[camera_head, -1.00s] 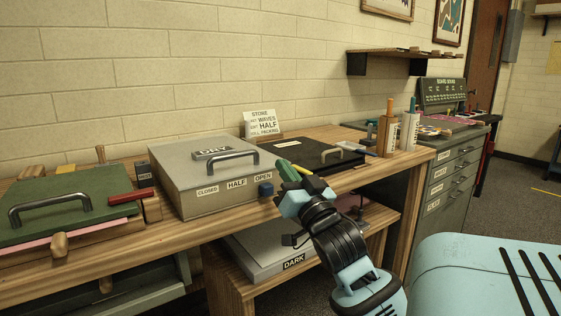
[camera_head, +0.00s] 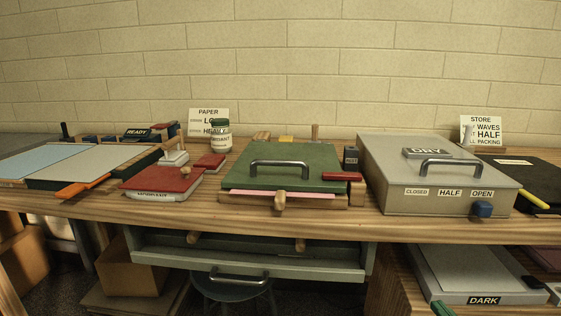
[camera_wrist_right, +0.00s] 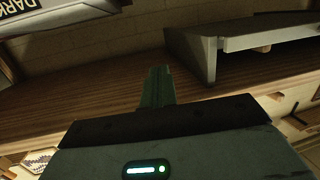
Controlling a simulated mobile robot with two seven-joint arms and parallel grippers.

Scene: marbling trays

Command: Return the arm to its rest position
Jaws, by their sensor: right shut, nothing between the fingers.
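Only the green fingertips of my right gripper (camera_head: 441,309) show in the head view, at the bottom edge below the grey DARK box (camera_head: 437,265). The rest of the arm is out of that view. In the right wrist view the gripper's green fingers (camera_wrist_right: 157,87) are together, shut and empty, with wood planking behind them. They look apart from everything around them. My left gripper is in neither view.
The bench holds a grey DRY box (camera_head: 385,188), a green press board (camera_head: 300,157), red blocks (camera_head: 160,185), a jar (camera_head: 221,135) and pale trays (camera_head: 85,165). Below are an open grey drawer (camera_head: 250,262) and a cardboard box (camera_head: 132,274). A black tray (camera_head: 520,170) lies far right.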

